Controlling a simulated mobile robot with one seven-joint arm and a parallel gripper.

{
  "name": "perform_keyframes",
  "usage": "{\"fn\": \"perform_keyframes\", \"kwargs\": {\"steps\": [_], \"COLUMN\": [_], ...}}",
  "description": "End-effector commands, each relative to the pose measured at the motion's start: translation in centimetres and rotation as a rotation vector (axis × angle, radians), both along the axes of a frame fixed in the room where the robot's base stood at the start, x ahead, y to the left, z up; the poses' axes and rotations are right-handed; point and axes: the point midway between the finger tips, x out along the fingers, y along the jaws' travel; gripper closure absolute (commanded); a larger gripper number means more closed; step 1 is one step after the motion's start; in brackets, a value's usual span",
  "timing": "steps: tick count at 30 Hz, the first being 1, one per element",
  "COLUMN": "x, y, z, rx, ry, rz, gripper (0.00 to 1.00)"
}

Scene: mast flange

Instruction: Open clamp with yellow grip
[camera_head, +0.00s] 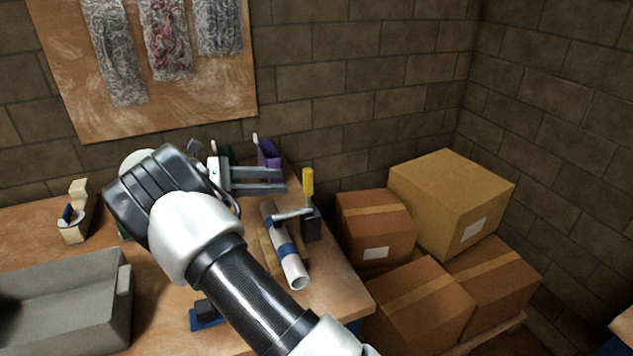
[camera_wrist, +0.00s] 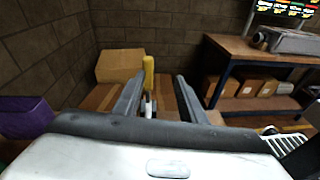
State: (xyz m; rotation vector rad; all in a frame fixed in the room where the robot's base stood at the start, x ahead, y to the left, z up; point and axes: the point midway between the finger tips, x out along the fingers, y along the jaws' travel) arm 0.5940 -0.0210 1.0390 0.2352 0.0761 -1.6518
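The clamp (camera_head: 312,222) stands at the right end of the wooden bench, with a dark body and a metal arm reaching over a grey pipe (camera_head: 294,268) with blue bands. Its yellow grip (camera_head: 308,182) points upright. My gripper (camera_head: 282,181) is level with the grip, just left of it, with its two fingers apart and empty. In the wrist view the yellow grip (camera_wrist: 148,74) shows between the open fingers (camera_wrist: 158,88), closer to the left one. The grip appears beyond the fingertips, not touched. The clamp's lower part is mostly hidden in the wrist view.
A purple holder (camera_head: 268,155) stands behind the fingers. A grey bin (camera_head: 122,310) and a small blue-and-black item (camera_head: 207,314) are on the bench. Cardboard boxes (camera_head: 450,200) are stacked right of the bench. A brick wall lies behind.

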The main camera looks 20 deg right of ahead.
Motion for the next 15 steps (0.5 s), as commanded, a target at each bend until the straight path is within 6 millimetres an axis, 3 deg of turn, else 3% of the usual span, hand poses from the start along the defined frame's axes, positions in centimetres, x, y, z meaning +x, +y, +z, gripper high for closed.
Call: {"fn": "perform_keyframes", "kwargs": {"steps": [1,7,11,15], "x": [0.7,1.9,2.0,1.9], "y": [1.2,3.4,2.9,0.8], "z": [-1.6,-3.2,-3.2,-3.2], "rx": [-0.062,-0.189,-0.201,-0.199], "ry": [0.033,0.096,0.103,0.103], "rz": [0.029,0.082,0.084,0.082], "gripper": [0.62,0.62,0.62,0.62]}}
